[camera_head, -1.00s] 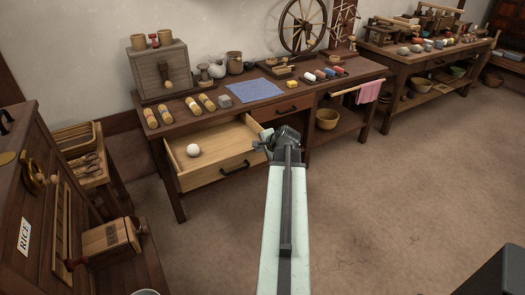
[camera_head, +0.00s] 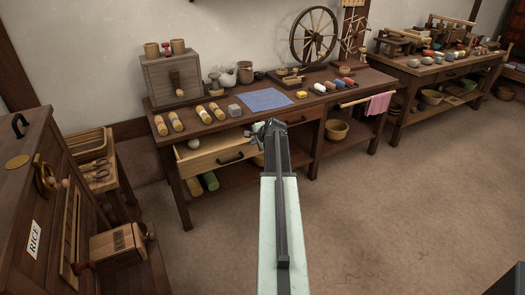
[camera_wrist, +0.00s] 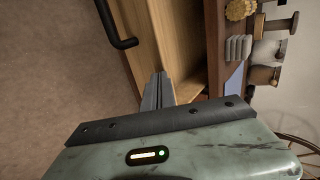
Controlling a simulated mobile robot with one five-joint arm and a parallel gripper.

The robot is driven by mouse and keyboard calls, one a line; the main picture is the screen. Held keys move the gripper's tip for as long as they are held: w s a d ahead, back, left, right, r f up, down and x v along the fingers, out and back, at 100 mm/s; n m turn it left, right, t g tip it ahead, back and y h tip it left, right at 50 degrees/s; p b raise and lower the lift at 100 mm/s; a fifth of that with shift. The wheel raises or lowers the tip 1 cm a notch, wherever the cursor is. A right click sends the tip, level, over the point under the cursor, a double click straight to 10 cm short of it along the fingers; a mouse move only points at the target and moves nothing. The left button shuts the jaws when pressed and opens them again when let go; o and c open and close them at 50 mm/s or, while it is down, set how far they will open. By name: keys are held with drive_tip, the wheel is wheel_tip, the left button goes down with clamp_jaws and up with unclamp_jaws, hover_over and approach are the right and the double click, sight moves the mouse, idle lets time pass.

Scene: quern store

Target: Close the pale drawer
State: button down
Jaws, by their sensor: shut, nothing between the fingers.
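The pale drawer (camera_head: 206,161) is partly open under the workbench's left half. Its dark handle (camera_head: 231,160) is on the front panel. A white ball (camera_head: 194,143) shows inside the drawer near its left end. My gripper (camera_head: 268,127) is shut and empty at the drawer's right end. In the wrist view, the pale drawer (camera_wrist: 180,38) runs along the shut fingers (camera_wrist: 159,80), with the dark handle (camera_wrist: 122,40) at upper left. The fingertips overlap the drawer front there; I cannot tell whether they press on it.
The workbench (camera_head: 320,101) holds several yellow rolls, a blue cloth (camera_head: 264,99) and a spinning wheel (camera_head: 313,36). Pale and green rolls (camera_head: 210,181) lie below the drawer. A dark cabinet (camera_head: 45,165) stands at the left.

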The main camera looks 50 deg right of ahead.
drive_tip(key=w+d, duration=0.1)
drive_tip(key=w, duration=0.2)
drive_tip(key=w+d, duration=0.1)
drive_tip(key=w, duration=0.2)
drive_tip(key=w+d, duration=0.1)
drive_tip(key=w, duration=0.2)
drive_tip(key=shift+d, duration=0.35)
